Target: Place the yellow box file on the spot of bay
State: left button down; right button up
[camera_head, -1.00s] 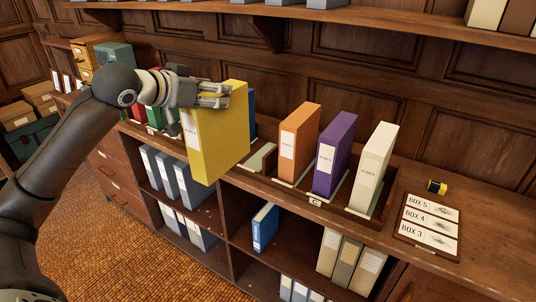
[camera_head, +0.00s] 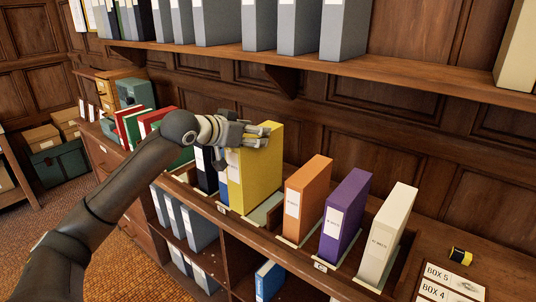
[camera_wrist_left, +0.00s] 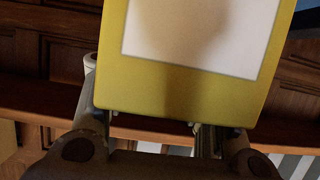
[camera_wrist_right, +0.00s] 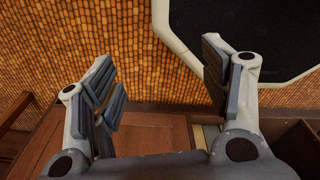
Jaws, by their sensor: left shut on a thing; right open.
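The yellow box file (camera_head: 262,165) is upright, its white label facing forward; it also fills the upper part of the left wrist view (camera_wrist_left: 180,96). My left gripper (camera_head: 262,137) is shut on its upper part. A pale empty pad (camera_head: 270,207) in the wooden bay tray shows just right of the file's lower edge. The file's bottom is low over or at this pad; I cannot tell whether it touches. My right gripper (camera_wrist_right: 163,88) is open and empty in the right wrist view, above brown wood and woven floor.
Orange (camera_head: 306,200), purple (camera_head: 345,215) and cream (camera_head: 388,235) box files stand in the tray to the right. Dark and blue files stand close on the left, partly hidden. A shelf of grey files (camera_head: 215,50) hangs above. A black-yellow tape roll (camera_head: 460,256) lies at right.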

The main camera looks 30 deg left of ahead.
aim_at(268, 155)
pick_arm(q)
jog(key=w+f+p, duration=0.1)
jog(key=w+f, duration=0.1)
jog(key=f, duration=0.1)
jog(key=w+f+p, duration=0.1)
jog(key=w+f, duration=0.2)
jog(key=w+f+p, duration=0.2)
jog(key=w+f, duration=0.1)
jog(key=f, duration=0.1)
jog(key=shift+w+a+f, duration=0.1)
jog(key=shift+w+a, duration=0.05)
jog(key=shift+a, duration=0.15)
pick_arm(e)
jog(key=r, duration=0.3)
jog(key=w+r, duration=0.1)
jog(key=shift+d+r, duration=0.3)
jog(key=shift+r, duration=0.1)
pick_arm(q)
jog(key=c, duration=0.8)
grip_release()
jog(key=shift+d+f, duration=0.1)
jog(key=shift+f, duration=0.1)
jog(key=shift+o, duration=0.6)
pick_arm(e)
jog(key=shift+a, duration=0.2)
